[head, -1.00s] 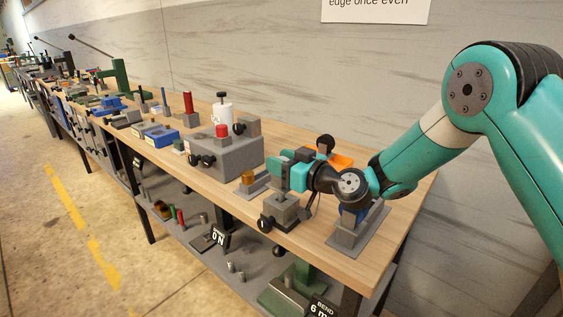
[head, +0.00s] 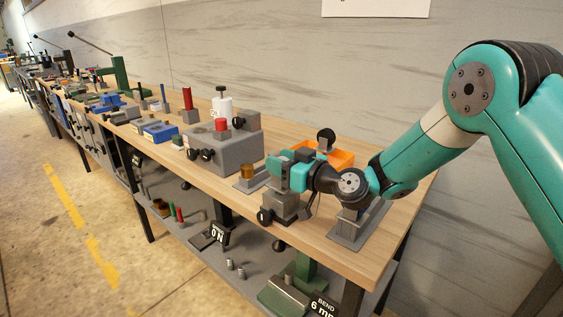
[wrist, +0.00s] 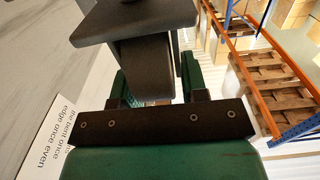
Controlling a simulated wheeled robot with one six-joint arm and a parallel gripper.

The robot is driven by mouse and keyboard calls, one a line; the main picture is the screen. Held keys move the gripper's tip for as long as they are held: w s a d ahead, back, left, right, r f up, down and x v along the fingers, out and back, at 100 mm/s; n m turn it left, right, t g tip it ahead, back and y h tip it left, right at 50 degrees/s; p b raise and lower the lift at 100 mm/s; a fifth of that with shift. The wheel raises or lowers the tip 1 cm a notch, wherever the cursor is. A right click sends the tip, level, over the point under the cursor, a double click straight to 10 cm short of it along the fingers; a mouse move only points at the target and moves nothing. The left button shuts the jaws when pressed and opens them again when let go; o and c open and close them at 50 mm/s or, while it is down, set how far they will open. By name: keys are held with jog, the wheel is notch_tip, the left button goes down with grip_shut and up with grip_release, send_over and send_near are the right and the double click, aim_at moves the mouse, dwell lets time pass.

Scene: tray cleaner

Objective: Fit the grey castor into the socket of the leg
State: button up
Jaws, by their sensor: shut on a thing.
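My gripper (head: 285,171) is low over the front of the bench and is shut. In the wrist view its green fingers (wrist: 188,78) close on a dark grey part with a flat plate (wrist: 130,18) and a rounded body (wrist: 146,68), which looks like the castor. In the head view the gripper hides most of it. A grey block with a black knob (head: 264,216) stands directly under the gripper. I cannot tell whether the held part touches it. The leg and its socket are not clearly distinguishable.
An orange tray (head: 342,159) lies behind the gripper, with a black disc (head: 326,135) standing there. A grey plate fixture (head: 343,233) is to the right. A plate with an amber cylinder (head: 247,172) and a large grey block (head: 232,152) are to the left. Bare bench lies in front.

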jog(key=shift+f+b, duration=0.9)
jog(key=o, duration=1.2)
jog(key=shift+d, duration=0.1)
